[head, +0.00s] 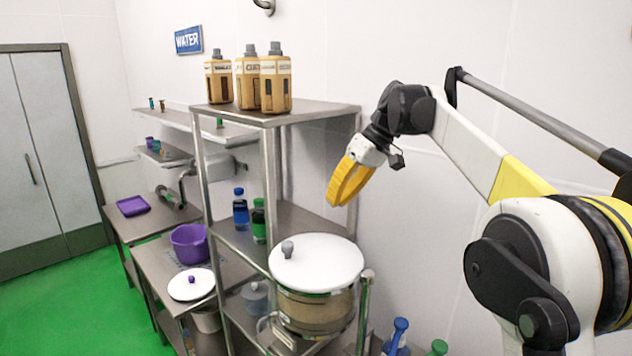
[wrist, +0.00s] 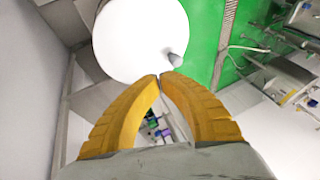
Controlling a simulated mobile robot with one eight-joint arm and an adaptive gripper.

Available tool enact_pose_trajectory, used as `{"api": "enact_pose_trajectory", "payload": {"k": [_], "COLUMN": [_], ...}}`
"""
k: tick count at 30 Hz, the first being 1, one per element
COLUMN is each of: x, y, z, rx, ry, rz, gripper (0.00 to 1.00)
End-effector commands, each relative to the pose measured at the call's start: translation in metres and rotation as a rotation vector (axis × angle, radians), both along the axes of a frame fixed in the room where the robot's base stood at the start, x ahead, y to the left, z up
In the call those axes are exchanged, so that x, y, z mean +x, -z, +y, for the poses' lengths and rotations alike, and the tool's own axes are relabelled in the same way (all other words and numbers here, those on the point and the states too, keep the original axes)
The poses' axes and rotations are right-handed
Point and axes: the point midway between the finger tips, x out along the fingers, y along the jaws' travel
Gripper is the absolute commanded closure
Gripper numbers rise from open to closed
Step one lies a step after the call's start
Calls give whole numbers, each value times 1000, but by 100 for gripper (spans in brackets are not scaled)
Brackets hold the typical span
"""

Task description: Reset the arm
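My gripper (head: 338,198) hangs in the air in the head view, its yellow fingers pointing down and left, right of the metal shelf unit (head: 205,185) and above the large white-lidded pot (head: 316,262). In the wrist view the two yellow fingertips (wrist: 160,78) meet, with nothing held between them. Past the tips the round white lid (wrist: 140,35) with its grey knob shows, apart from the fingers. My arm reaches in from the right and bends down at the wrist.
Several tan bottles (head: 275,82) stand on the shelf top. A blue bottle (head: 240,210) and a green bottle (head: 259,222) stand on the shelf below. A purple pot (head: 189,244) and a white-lidded pot (head: 191,284) are at left. The white wall is close behind my arm.

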Motion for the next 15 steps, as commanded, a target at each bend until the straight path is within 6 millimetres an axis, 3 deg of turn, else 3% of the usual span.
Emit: {"api": "enact_pose_trajectory", "payload": {"k": [8,15], "x": [-86,-173], "y": [-2,30], "z": [-41,-77], "rx": [-114,-183], "ry": [249,455], "rz": [-61,-140], "gripper": [100,100]}}
